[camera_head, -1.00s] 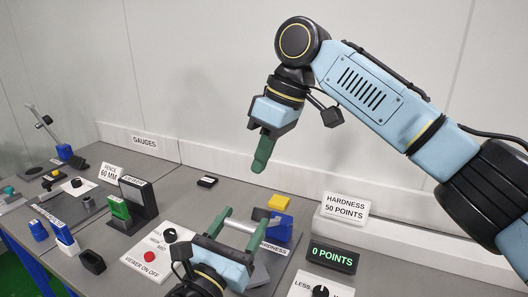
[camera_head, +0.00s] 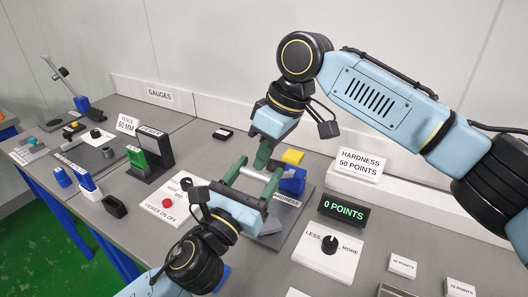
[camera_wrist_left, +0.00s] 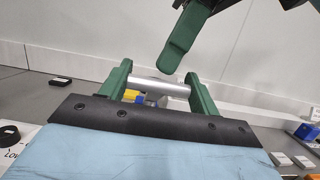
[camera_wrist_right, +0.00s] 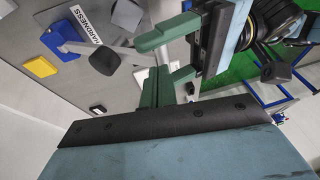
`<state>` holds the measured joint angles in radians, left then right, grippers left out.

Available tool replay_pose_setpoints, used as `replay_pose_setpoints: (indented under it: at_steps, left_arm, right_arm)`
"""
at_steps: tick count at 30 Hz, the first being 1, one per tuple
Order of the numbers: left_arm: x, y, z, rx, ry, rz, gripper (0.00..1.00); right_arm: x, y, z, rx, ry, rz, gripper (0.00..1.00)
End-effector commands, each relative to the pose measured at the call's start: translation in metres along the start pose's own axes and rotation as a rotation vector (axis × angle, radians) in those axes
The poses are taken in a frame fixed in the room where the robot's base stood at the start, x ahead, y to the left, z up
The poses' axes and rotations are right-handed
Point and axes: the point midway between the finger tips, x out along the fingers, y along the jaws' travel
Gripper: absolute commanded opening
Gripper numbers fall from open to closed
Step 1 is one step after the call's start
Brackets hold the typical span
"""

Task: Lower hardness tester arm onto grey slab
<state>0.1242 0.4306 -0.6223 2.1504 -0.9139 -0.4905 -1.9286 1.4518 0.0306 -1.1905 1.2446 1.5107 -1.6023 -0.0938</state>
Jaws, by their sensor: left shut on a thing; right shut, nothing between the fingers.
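The hardness tester has a blue block (camera_head: 292,181) and a silver bar-like arm (camera_head: 257,173) beside the HARDNESS label. My left gripper (camera_head: 250,172) is shut on this bar; the left wrist view shows the silver bar (camera_wrist_left: 160,87) crossing between its green fingers. My right gripper (camera_head: 262,158) is shut and empty, its green fingertips just above and behind the bar; they also show in the left wrist view (camera_wrist_left: 178,55). A grey piece, perhaps the slab (camera_head: 271,225), is partly hidden beside my left gripper. Contact between arm and slab cannot be seen.
A display (camera_head: 344,209) reads 0 POINTS, below a HARDNESS 50 POINTS sign (camera_head: 361,166). A LESS/MORE dial panel (camera_head: 328,255) is at front right. A yellow block (camera_head: 292,156) is behind the tester. A viewer panel (camera_head: 175,202) and gauges stand left.

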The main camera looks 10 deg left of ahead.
Motion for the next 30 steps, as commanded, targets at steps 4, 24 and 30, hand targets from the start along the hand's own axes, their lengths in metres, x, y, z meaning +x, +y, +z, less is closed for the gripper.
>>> replay_pose_setpoints:
  at_steps: [4, 24, 30]
  left_arm:
    - [0.001, 0.0, 0.002, 0.001, -0.004, 0.001, 0.21]
    - [0.001, 0.0, 0.002, 0.0, -0.005, 0.0, 0.84]
    - [-0.001, 0.0, 0.001, 0.0, -0.002, 0.0, 0.84]
  right_arm:
    - [0.006, -0.004, 0.002, -0.009, -0.003, 0.018, 0.0]
    - [0.015, -0.011, 0.004, -0.02, -0.007, 0.053, 0.0]
    - [0.013, -0.01, 0.003, -0.019, -0.004, 0.055, 0.0]
